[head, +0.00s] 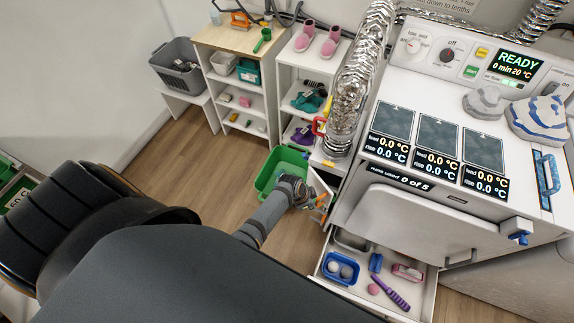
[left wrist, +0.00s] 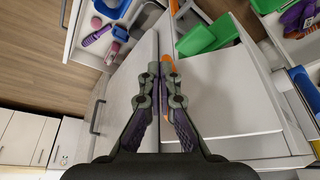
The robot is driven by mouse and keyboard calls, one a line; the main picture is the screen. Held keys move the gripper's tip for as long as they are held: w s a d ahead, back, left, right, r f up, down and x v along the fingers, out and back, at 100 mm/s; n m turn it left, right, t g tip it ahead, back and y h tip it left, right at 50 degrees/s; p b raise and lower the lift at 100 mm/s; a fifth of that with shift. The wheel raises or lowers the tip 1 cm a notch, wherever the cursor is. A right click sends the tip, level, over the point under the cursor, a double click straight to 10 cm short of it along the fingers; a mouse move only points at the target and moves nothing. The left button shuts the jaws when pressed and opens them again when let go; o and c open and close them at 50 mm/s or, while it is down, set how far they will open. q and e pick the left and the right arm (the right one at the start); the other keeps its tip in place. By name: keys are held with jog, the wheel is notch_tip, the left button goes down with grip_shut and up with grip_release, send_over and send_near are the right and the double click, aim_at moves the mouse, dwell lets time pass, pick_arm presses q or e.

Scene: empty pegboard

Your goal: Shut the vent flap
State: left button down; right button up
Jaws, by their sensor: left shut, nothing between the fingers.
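A white flap-like panel (head: 320,184) stands angled out low at the left side of the white machine; I take it to be the vent flap. An orange part (head: 323,201) is at its edge. My left gripper (head: 312,197) is shut and empty, right beside this orange part. In the left wrist view, the shut fingertips (left wrist: 160,65) are in front of the orange part (left wrist: 167,61), near a pale panel (left wrist: 146,48). The fingers partly hide the orange part, and I cannot tell whether they touch it. My right gripper is not in view.
A green bin (head: 268,172) stands on the floor behind my gripper. An open drawer (head: 420,300) with several items juts from the machine's front. A silver duct (head: 352,85) rises beside the machine. Shelves (head: 232,75) stand at the back; wooden floor (head: 180,165) is free at left.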

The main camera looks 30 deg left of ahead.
aim_at(323, 201)
pick_arm(q)
jog(key=shift+w+d, duration=1.75)
jog(key=shift+d, duration=0.05)
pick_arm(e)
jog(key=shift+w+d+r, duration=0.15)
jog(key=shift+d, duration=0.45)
